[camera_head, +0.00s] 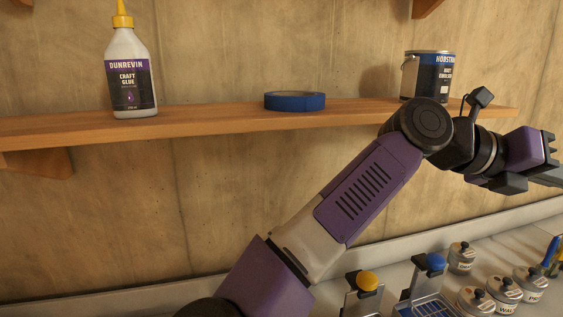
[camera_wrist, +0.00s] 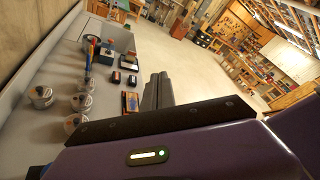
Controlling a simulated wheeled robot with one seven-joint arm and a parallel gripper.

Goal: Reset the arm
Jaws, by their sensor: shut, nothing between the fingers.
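My arm reaches up from the bottom of the head view and bends to the right in front of the wooden shelf. My gripper (camera_head: 553,157) is at the right edge of the head view, pointing right, partly cut off by the frame. In the wrist view my gripper's fingers (camera_wrist: 158,88) are together, with nothing between them. It is in the air above and beside the grey bench (camera_wrist: 62,72), apart from the things on it.
The shelf (camera_head: 210,119) holds a glue bottle (camera_head: 130,75), a blue tape roll (camera_head: 294,101) and a paint can (camera_head: 428,78). Several lidded jars (camera_head: 462,257) stand on the bench below. In the wrist view, open floor (camera_wrist: 190,70) lies right of the bench, with workbenches (camera_wrist: 262,62) beyond.

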